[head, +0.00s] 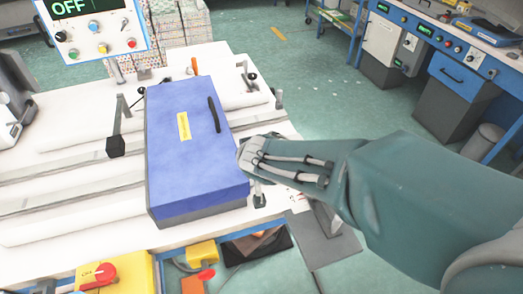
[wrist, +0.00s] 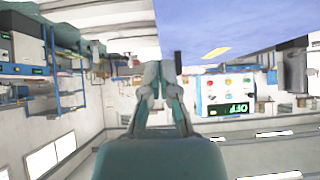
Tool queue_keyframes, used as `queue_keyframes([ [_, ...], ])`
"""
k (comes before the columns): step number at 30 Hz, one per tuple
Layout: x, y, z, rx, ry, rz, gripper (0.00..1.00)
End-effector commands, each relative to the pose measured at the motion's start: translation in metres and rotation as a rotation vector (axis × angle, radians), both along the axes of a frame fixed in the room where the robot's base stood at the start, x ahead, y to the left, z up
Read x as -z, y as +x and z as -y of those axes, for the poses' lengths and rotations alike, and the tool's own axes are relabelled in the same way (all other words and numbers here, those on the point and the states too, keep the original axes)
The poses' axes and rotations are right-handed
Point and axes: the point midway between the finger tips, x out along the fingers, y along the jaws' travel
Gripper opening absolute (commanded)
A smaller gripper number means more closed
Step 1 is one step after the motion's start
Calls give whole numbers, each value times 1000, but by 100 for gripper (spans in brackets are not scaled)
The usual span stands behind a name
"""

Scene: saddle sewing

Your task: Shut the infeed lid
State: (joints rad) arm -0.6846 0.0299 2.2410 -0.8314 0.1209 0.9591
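The infeed lid (head: 188,140) is a long blue cover with a yellow label and a dark bar handle (head: 214,114) on its right side. It lies about flat on the machine's white bed, with a grey band under its near end and no clear gap there. Its blue top also fills the upper right of the wrist view (wrist: 230,25). My gripper (head: 243,152) is at the lid's right edge, near its front half. I cannot tell whether it touches. In the wrist view its two fingers (wrist: 162,68) come together at the tips with nothing seen between them.
A control panel (head: 95,27) showing OFF stands at the back left. Small clamps (head: 117,130) and rails flank the lid. A red knob on a yellow box (head: 102,274) is at the front. A workbench (head: 440,35) stands at the right. Green floor lies between.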

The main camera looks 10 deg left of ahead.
Motion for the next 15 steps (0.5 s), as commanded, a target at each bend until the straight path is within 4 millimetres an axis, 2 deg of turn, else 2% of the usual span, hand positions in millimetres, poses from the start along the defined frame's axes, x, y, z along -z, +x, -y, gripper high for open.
queue_keyframes([
  [11, -17, -13, 10, 3, 2, 1, 0],
  [15, -32, -26, 19, 4, 5, 4, 0],
])
